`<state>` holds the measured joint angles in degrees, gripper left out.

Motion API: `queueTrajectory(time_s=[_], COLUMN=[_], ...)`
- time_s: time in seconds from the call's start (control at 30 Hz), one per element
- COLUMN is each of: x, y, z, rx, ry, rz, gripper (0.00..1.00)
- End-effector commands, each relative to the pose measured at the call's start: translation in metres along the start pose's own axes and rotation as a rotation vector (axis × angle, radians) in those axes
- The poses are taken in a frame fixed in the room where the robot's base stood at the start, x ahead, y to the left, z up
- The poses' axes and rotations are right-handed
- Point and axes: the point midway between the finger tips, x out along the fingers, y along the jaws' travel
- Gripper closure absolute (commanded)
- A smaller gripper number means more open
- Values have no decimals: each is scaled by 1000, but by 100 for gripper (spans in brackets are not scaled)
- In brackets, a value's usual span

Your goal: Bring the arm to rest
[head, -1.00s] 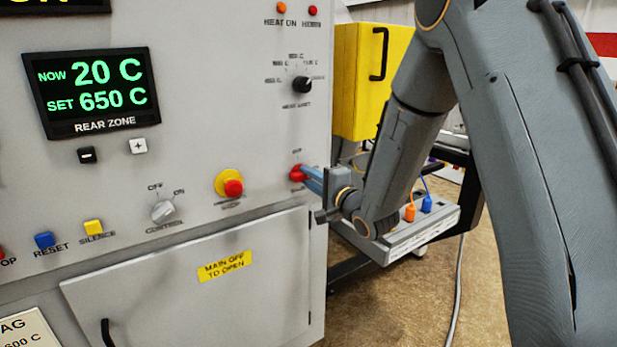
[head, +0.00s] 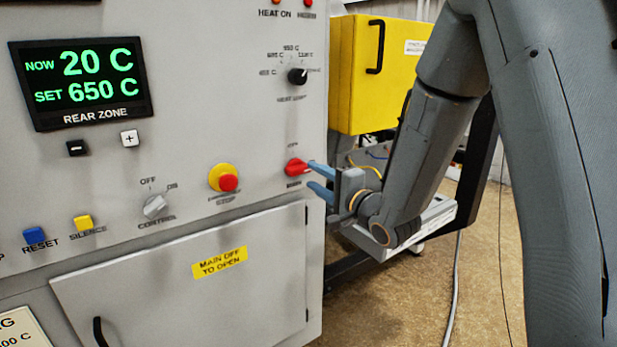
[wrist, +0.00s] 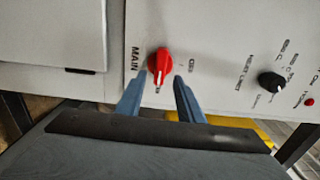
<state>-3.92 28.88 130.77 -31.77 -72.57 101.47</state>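My gripper (head: 319,179) is open beside the furnace's front panel, its two blue fingers spread apart. The red main switch knob (head: 296,167) is on the panel just left of the fingertips. In the wrist view the red knob (wrist: 160,64) shows beyond the fingertips, between and above my gripper (wrist: 160,90), and nothing is held. The knob appears clear of the fingers. My arm reaches down from the upper right in the head view.
The grey furnace panel (head: 240,110) carries a rear-zone display (head: 82,82), a control switch (head: 155,206) and an emergency stop (head: 228,182). A door (head: 180,290) is below. A yellow box (head: 350,85) stands behind my arm. A cable (head: 456,290) runs over the floor at right.

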Motion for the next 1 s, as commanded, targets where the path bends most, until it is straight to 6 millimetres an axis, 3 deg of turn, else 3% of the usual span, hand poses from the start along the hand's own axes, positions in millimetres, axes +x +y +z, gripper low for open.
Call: queueTrajectory(time_s=[0.2,0.63,0.83,1.0], x=[-20,-23,-47,-100], y=[0,3,36,77], z=[-1,-4,-35,-60], rx=[0,-30,-287,-548], ry=[2,16,125,144], rz=[0,24,272,616], gripper=[66,66,66,66])
